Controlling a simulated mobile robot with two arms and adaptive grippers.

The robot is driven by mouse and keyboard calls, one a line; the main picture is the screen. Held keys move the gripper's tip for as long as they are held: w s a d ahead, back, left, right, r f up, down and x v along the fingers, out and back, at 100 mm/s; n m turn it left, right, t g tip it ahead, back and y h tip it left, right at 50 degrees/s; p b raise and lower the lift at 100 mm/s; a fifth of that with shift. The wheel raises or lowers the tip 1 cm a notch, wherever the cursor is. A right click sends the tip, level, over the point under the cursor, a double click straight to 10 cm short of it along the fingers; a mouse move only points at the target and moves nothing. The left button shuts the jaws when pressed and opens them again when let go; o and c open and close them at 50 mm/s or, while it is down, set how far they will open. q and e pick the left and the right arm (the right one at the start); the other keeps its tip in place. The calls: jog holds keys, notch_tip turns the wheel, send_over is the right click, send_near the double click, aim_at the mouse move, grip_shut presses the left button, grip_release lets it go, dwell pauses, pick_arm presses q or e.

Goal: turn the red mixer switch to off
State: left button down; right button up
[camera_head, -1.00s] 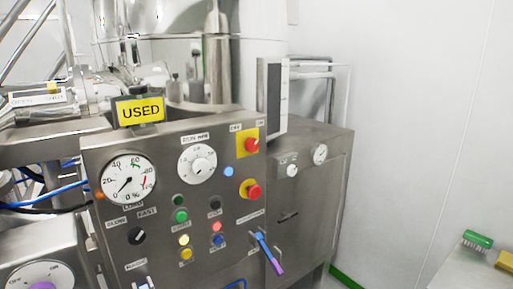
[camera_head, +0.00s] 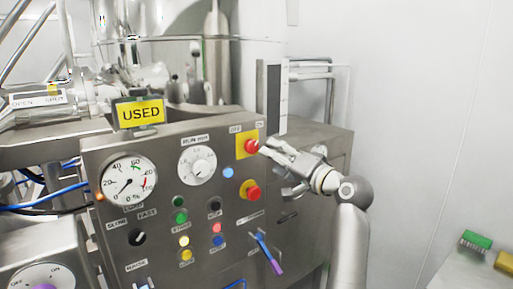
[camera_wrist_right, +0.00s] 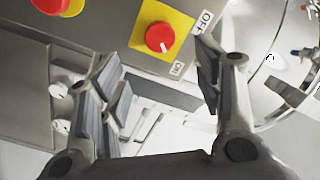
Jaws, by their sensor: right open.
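The red mixer switch (camera_head: 251,146) sits on a yellow square plate (camera_head: 240,149) at the upper right of the steel control panel, with OFF and ON labels above it. In the right wrist view the red knob (camera_wrist_right: 159,38) shows a white mark pointing toward the ON label, with OFF at the plate's other corner. My right gripper (camera_head: 267,147) is close to the switch from the right. In the wrist view its fingers (camera_wrist_right: 165,90) are spread apart and empty, with the knob beyond the gap between them. My left gripper is not in view.
A red button on yellow (camera_head: 250,191) sits just below the switch. Dials, coloured buttons and a blue-purple lever (camera_head: 268,253) share the panel (camera_head: 130,217). Brushes (camera_head: 475,241) lie on a bench at right.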

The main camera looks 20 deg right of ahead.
aim_at(254, 147)
jog(key=p+x, duration=0.3)
jog(key=x, duration=0.6)
jog(key=shift+a+f, duration=0.1)
jog(key=shift+a, duration=0.05)
jog(key=c, duration=1)
